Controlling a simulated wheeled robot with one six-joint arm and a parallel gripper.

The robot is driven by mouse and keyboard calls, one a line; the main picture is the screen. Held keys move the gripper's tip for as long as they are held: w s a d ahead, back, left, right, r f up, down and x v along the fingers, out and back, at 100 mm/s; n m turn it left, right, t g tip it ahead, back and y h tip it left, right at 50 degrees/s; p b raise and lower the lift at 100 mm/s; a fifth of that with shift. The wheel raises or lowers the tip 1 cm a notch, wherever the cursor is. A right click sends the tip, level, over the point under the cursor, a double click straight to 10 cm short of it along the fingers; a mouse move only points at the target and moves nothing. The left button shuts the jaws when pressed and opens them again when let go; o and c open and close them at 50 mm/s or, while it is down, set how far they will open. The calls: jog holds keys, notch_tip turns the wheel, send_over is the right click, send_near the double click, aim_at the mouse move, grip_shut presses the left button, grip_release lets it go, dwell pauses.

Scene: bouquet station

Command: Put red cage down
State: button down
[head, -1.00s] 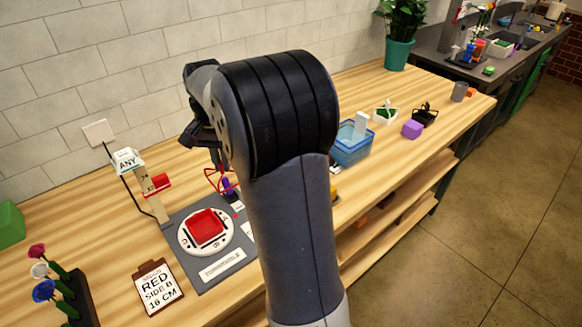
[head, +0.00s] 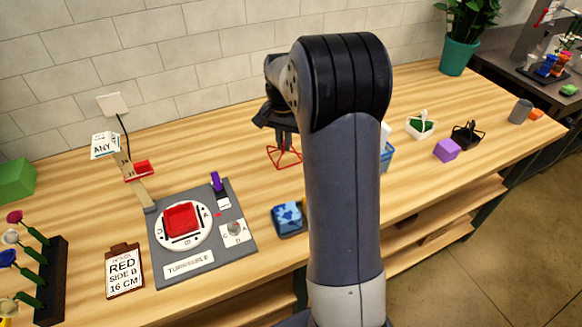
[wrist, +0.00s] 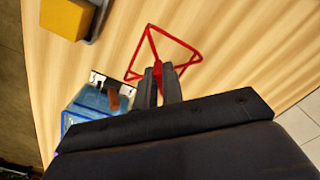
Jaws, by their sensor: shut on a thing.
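The red cage (head: 285,158) is a thin red wire frame below my gripper (head: 283,130) in the head view. It hangs over or stands on the bare wood behind the turntable board; whether its base touches the wood I cannot tell. In the wrist view the red cage (wrist: 163,52) shows as a triangular wire outline, and my gripper (wrist: 159,72) is shut on its red middle part. The lower part of the cage is partly hidden by the fingers.
A grey board with the turntable (head: 181,227) lies front left of the cage. A blue bin (wrist: 95,103) is close beside the cage in the wrist view.

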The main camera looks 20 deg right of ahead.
notch_tip(320, 180, down, 8)
jog(key=shift+r+p, duration=0.1)
jog(key=shift+p, duration=0.5)
jog(key=shift+f, duration=0.2)
jog(key=c, duration=1.5)
grip_release()
jog(key=shift+c, duration=0.2)
jog(key=shift+r, duration=0.1)
notch_tip(320, 180, up, 12)
jog(key=shift+r+b, duration=0.1)
jog(key=shift+b, duration=0.6)
